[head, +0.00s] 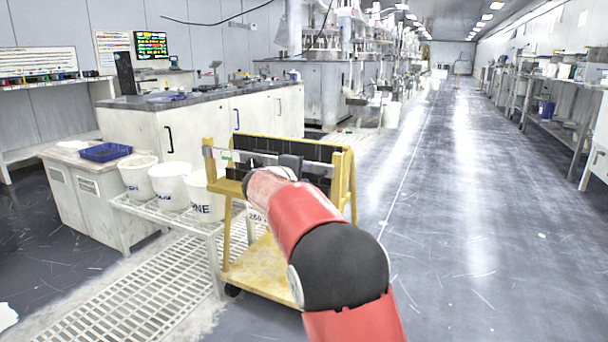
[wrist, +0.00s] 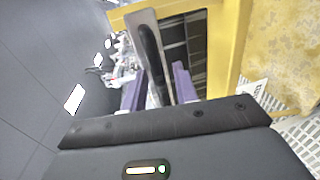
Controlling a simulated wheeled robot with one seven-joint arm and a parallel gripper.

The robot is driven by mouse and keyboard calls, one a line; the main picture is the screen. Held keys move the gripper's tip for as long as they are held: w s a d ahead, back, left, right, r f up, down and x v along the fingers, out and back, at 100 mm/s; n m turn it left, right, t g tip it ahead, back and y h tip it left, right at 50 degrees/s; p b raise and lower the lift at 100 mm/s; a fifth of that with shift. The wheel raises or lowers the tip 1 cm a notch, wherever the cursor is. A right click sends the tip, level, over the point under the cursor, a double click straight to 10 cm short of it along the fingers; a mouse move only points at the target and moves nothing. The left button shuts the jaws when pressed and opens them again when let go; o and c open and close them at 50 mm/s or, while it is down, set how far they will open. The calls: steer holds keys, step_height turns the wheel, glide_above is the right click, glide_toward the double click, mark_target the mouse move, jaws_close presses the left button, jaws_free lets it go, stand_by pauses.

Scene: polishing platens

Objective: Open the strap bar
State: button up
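The strap bar (head: 224,155) is a flat grey metal bar at the upper front of a yellow wheeled cart (head: 262,262). In the wrist view the bar (wrist: 137,18) carries a long black grip and runs down between the two purple fingers of my gripper (wrist: 160,68). The fingers stand apart, one on each side of the bar; whether they touch it I cannot tell.
White buckets (head: 170,184) stand on a low rack left of the cart, above a floor grating (head: 130,300). A cabinet bench (head: 200,125) is behind the cart. The aisle (head: 470,220) on the right is clear, with shelves (head: 545,115) along its far side.

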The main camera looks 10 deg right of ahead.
steer(key=shift+w+d, duration=0.15)
steer(key=shift+w, duration=0.1)
jaws_close()
steer(key=shift+f, duration=0.1)
